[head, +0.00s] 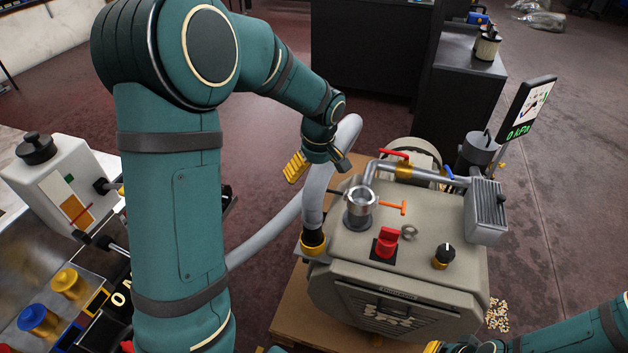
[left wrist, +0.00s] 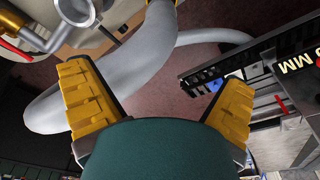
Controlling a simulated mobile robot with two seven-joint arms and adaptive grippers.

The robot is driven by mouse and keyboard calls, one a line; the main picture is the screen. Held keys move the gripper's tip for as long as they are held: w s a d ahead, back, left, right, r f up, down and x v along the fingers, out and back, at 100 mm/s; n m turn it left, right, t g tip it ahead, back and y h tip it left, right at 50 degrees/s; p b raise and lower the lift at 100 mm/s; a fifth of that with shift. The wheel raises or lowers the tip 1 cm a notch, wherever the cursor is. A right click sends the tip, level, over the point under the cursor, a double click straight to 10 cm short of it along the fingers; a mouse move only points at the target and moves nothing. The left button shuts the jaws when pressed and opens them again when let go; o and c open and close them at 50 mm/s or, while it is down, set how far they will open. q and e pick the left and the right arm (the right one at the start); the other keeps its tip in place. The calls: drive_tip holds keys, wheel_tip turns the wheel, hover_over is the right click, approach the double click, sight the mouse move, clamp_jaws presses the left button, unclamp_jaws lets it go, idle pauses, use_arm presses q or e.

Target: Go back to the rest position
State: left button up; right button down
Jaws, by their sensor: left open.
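My left gripper (head: 296,167) hangs beside the upper bend of a grey hose (head: 315,190), left of the pump. In the left wrist view its two yellow fingers (left wrist: 160,85) stand wide apart, with nothing clamped between them. The hose (left wrist: 120,85) passes close by the fingers there; I cannot tell whether it touches them. My right arm (head: 570,335) enters at the lower right. Only a sliver of yellow from my right gripper (head: 433,347) shows at the bottom edge, so its jaws are cut off.
The beige pump (head: 400,262) has a red knob (head: 386,242), an orange T-handle (head: 392,207) and a metal cup (head: 360,200). A display (head: 527,108) stands behind it. A white device (head: 60,185) and a panel with coloured knobs (head: 70,283) are at left. Open floor (head: 565,190) lies right.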

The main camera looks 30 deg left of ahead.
use_arm(q)
drive_tip(key=shift+r, duration=0.3)
idle(0.4)
